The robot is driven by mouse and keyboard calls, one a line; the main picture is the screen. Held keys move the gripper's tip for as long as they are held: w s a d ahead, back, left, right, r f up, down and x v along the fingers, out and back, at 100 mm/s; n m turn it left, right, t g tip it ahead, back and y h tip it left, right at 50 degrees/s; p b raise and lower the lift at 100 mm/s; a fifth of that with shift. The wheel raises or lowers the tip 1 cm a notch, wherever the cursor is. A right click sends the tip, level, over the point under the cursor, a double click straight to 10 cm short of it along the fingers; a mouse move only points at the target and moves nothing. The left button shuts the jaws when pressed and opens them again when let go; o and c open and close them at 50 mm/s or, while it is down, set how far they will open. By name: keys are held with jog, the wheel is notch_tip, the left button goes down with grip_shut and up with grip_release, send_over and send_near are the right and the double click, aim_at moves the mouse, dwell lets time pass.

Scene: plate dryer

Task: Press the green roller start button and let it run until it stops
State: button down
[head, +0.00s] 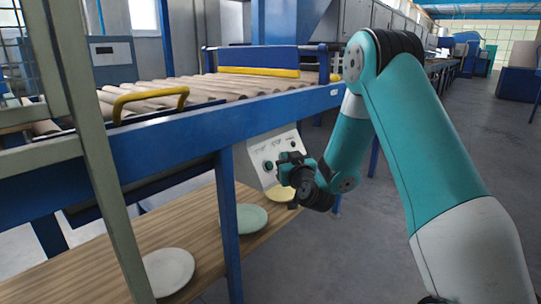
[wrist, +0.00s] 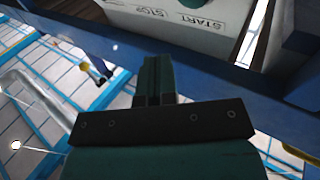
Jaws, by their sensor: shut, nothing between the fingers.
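A pale grey control box (head: 283,139) hangs under the roller conveyor, its sloped face carrying small labels and buttons. A small dark greenish round button (head: 268,165) shows on that face, just left of my gripper (head: 284,163). My gripper is in front of the panel and hides part of it; I cannot tell whether it touches. In the wrist view my gripper (wrist: 156,68) is shut and empty.
The conveyor rollers (head: 213,86) sit in a blue frame (head: 190,125) above the box, with a yellow handle (head: 150,97). Below, a wooden shelf (head: 200,232) holds a white plate (head: 168,271), a green plate (head: 245,217) and a yellow plate (head: 281,192). A blue leg (head: 228,220) stands left of the box.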

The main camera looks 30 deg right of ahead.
aim_at(269, 166)
jog(key=shift+w+a+f+p, duration=0.25)
jog(key=shift+w+f+p, duration=0.2)
jog(key=shift+w+p, duration=0.45)
jog(key=shift+w+a+f+p, duration=0.25)
jog(key=shift+w+f+p, duration=0.2)
jog(key=shift+p, duration=0.7)
jog(key=shift+w+a+p, duration=0.1)
jog(key=shift+w+p, duration=0.1)
jog(key=shift+p, duration=0.5)
jog(key=shift+w+f, duration=0.1)
jog(key=shift+f, duration=0.1)
